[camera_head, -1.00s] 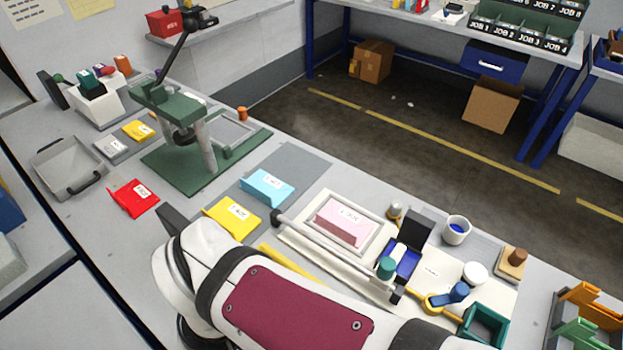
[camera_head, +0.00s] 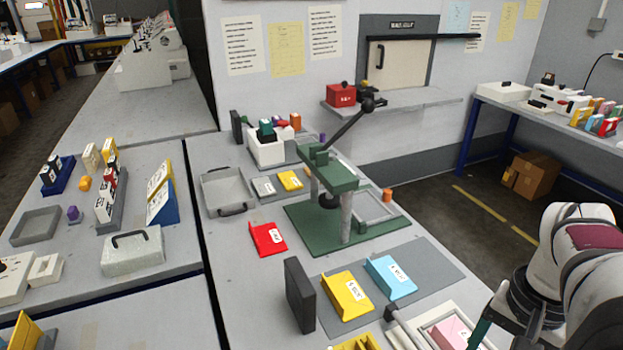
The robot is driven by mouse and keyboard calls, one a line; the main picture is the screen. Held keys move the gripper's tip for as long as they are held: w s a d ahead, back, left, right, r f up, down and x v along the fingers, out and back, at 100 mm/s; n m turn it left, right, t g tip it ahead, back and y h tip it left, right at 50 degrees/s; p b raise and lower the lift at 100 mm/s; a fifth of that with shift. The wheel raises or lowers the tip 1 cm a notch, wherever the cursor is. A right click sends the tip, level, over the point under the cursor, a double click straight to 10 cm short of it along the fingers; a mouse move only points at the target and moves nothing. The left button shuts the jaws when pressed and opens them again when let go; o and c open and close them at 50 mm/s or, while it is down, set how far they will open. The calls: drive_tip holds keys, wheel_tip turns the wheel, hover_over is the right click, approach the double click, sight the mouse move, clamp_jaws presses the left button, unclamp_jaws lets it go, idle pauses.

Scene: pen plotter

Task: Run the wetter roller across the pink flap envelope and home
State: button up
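The pink flap envelope (camera_head: 452,332) lies in its pale frame at the bottom right, partly cut off by the picture edge. The wetter roller itself cannot be made out in this view. My arm (camera_head: 590,240) reaches in from the right edge, and its dark lower part comes down beside the envelope. A narrow teal piece (camera_head: 482,328) stands between the envelope and my arm; I cannot tell what it belongs to. My gripper's fingertips cannot be made out.
A blue envelope (camera_head: 391,277) and a yellow one (camera_head: 347,295) lie on a grey mat, with a dark upright block (camera_head: 299,294) to their left. A green lever press (camera_head: 332,175) stands behind them. A red envelope (camera_head: 268,239) and grey tray (camera_head: 226,190) lie farther left.

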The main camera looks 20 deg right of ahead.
drive_tip(key=s+d+m, duration=0.2)
drive_tip(key=s+d, duration=0.3)
drive_tip(key=f, duration=1.5)
drive_tip(key=shift+s+a+f, duration=0.1)
drive_tip(key=shift+a, duration=0.15)
clamp_jaws()
